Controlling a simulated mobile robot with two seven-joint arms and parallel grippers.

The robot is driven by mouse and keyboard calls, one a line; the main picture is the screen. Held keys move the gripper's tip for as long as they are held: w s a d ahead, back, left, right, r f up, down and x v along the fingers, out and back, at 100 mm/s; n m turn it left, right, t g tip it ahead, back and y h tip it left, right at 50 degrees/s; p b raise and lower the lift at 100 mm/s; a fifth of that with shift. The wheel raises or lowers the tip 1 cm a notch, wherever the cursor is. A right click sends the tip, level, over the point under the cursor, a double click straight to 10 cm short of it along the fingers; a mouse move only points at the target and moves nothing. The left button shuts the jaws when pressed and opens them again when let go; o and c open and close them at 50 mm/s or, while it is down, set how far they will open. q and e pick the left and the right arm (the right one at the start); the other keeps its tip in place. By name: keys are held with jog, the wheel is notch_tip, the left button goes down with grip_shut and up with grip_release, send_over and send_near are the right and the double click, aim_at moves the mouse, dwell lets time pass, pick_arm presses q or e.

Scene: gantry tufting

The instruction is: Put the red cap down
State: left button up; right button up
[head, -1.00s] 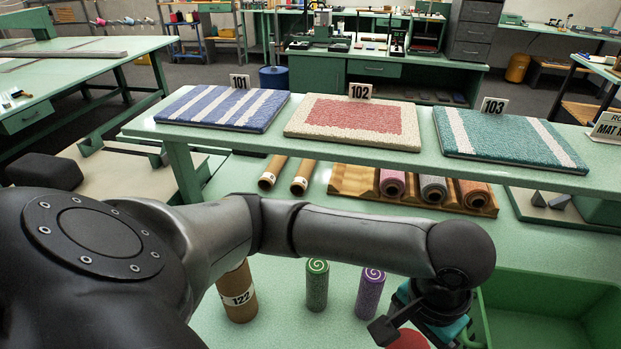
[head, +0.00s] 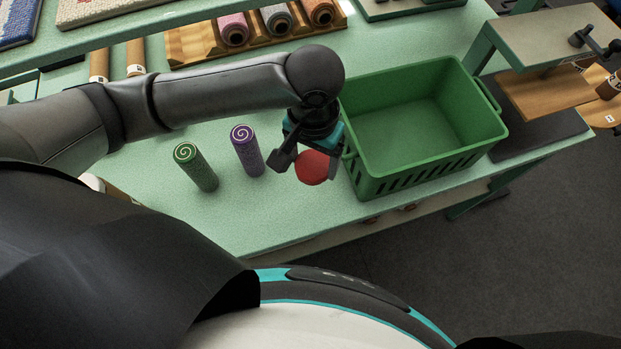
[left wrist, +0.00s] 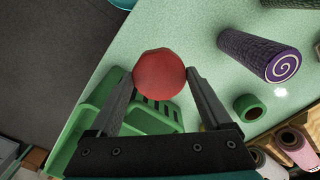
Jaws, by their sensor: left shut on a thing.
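My left gripper (head: 309,164) is shut on the red cap (head: 314,168). It holds the cap above the pale green table, just left of the green crate (head: 425,173). In the left wrist view the red cap (left wrist: 160,73) sits between the two fingertips (left wrist: 160,78), with bare table and the crate's slotted wall behind it. The height of the cap over the table is hard to tell. My right gripper is not in view.
A green roll (head: 195,167) and a purple roll (head: 247,151) with spiral tops stand left of the gripper. A green tube with a dark end (left wrist: 248,107) shows in the left wrist view. The crate looks empty. Table front (head: 280,215) is clear.

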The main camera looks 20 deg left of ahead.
pick_arm(q)
notch_tip(320, 180, down, 11)
jog(key=shift+r+b, duration=0.15)
jog(key=shift+b, duration=0.7)
jog(key=o, duration=1.3)
jog(key=shift+o, duration=0.2)
notch_tip(320, 180, up, 12)
jog(key=shift+r+p, duration=0.1)
jog(key=shift+p, duration=0.95)
